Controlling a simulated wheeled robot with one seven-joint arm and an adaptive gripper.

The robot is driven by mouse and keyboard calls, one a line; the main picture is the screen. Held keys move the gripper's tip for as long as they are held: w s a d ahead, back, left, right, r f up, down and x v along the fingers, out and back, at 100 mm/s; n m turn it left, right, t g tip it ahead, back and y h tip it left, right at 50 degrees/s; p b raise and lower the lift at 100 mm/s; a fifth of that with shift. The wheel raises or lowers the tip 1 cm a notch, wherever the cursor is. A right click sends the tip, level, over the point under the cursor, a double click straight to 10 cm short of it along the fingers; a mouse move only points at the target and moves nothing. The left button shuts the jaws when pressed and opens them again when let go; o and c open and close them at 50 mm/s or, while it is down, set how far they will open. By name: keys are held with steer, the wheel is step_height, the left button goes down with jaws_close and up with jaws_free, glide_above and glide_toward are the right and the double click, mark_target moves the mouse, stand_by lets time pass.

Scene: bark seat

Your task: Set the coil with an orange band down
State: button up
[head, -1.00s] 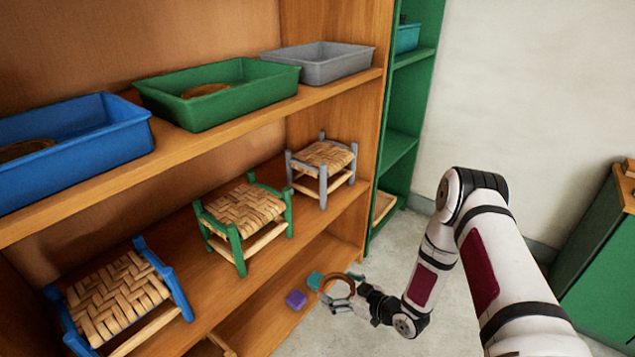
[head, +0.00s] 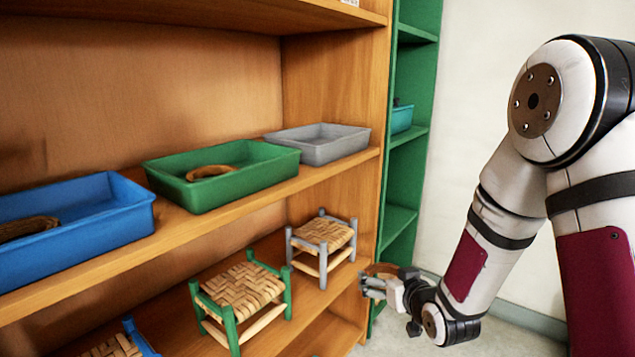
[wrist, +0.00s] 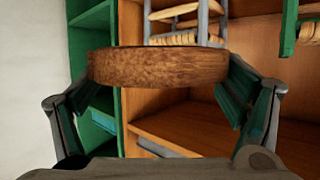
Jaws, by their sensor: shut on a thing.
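My gripper (head: 374,283) is shut on a brown bark coil (wrist: 158,67), which spans between the two fingers in the wrist view. The coil also shows small at the fingertips in the head view (head: 381,269). No orange band can be made out on its visible side. The gripper is in front of the wooden shelf's right upright, to the right of the grey stool (head: 322,247). A green tray (head: 222,192) holds a brown coil (head: 210,172). A blue tray (head: 85,228) holds another brown piece (head: 28,228). The grey tray (head: 318,144) looks empty.
A green stool (head: 241,297) stands left of the grey stool on the lower shelf, and a blue stool (head: 115,342) is partly cut off. A green shelf unit (head: 406,150) stands behind, right of the wooden one. Open floor lies to the right.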

steer(key=s+d+r+m+h+p, duration=0.1)
steer(key=s+r+p, duration=0.5)
steer(key=r+p, duration=0.7)
steer(key=s+d+r+m+h+p, duration=0.1)
steer(key=s+r+p, duration=0.5)
steer(key=r+p, duration=0.7)
steer(key=shift+d+h+p, duration=0.4)
steer(key=shift+d+p, duration=0.05)
steer(key=shift+p, duration=2.2)
steer(key=shift+s+f, duration=0.1)
steer(key=shift+s, duration=0.05)
